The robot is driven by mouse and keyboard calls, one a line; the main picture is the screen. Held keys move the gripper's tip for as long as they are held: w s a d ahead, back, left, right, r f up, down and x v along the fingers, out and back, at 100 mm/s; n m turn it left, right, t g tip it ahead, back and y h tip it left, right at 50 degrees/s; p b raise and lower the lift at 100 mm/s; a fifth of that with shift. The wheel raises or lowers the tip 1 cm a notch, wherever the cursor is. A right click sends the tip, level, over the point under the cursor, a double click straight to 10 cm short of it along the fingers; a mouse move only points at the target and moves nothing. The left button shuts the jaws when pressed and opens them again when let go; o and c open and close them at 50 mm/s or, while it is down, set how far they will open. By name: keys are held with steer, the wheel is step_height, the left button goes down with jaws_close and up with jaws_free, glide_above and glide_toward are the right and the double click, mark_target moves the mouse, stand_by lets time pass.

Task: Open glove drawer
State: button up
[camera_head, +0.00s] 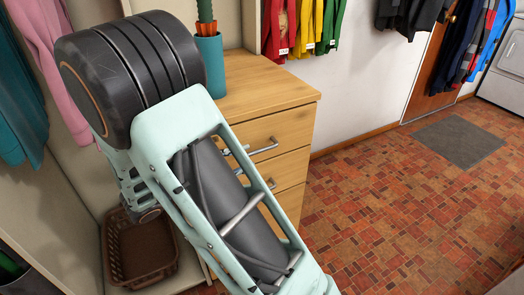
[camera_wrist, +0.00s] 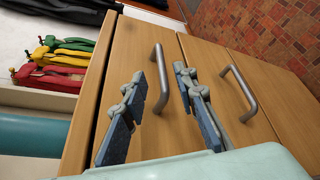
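A light wooden drawer cabinet (camera_head: 262,85) stands in the middle of the head view. Its upper drawer (camera_wrist: 131,61) has a grey bar handle (camera_wrist: 162,80), and the drawer below (camera_wrist: 240,67) has a similar handle (camera_wrist: 242,92). Both drawers look shut. No label shows which one holds gloves. My gripper (camera_wrist: 160,74) is open in the wrist view, with one finger on each side of the upper handle. I cannot tell whether either finger touches it. In the head view my arm hides most of the gripper; the upper handle (camera_head: 265,146) shows just right of a fingertip.
A teal pot (camera_head: 211,65) stands on the cabinet top, close behind my arm. A brown basket (camera_head: 140,250) sits low at left. Clothes hang at left and along the back wall. The brick-patterned floor (camera_head: 420,200) right of the cabinet is clear, with a grey mat (camera_head: 458,141) farther back.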

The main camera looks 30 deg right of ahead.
mark_target(260, 151)
steer(key=b+x, duration=0.1)
steer(key=x, duration=0.8)
steer(key=shift+s+b, duration=0.1)
steer(key=shift+b, duration=0.25)
steer(key=shift+c, duration=0.7)
jaws_close()
